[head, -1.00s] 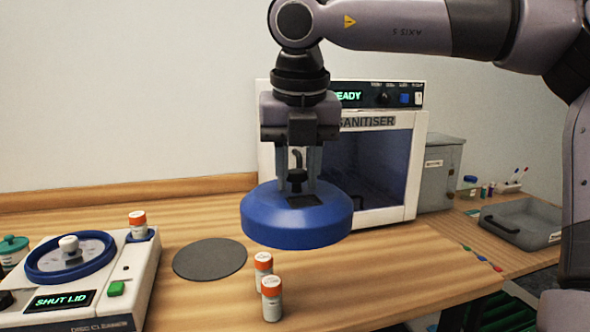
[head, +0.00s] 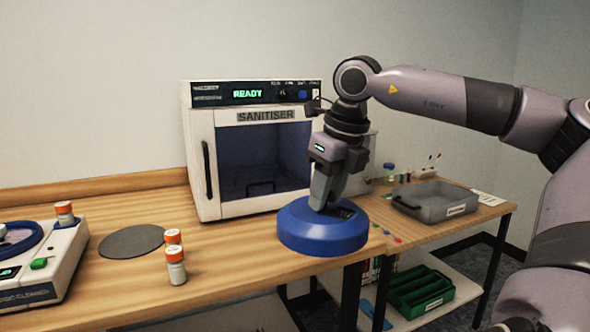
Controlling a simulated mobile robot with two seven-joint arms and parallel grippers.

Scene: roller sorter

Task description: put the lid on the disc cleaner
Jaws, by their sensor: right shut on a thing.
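The disc cleaner (head: 62,262) is a white machine at the left edge, partly cut off by the picture. Its round blue-rimmed bowl (head: 24,243) is uncovered, and only part of it shows. The round blue lid (head: 318,238) is at the right end of the near bench, before the sanitiser. My right gripper (head: 326,203) comes down from above and is shut on the lid's handle, which the fingers mostly hide. The lid looks about level; I cannot tell whether it clears the bench. My left gripper is out of view.
A dark round mat (head: 131,241) lies bare right of the cleaner. Two orange-capped bottles (head: 176,268) stand between mat and lid; another bottle (head: 65,213) sits on the cleaner. The sanitiser (head: 208,205) stands behind, door shut, reading READY. A grey tray (head: 436,202) is at right.

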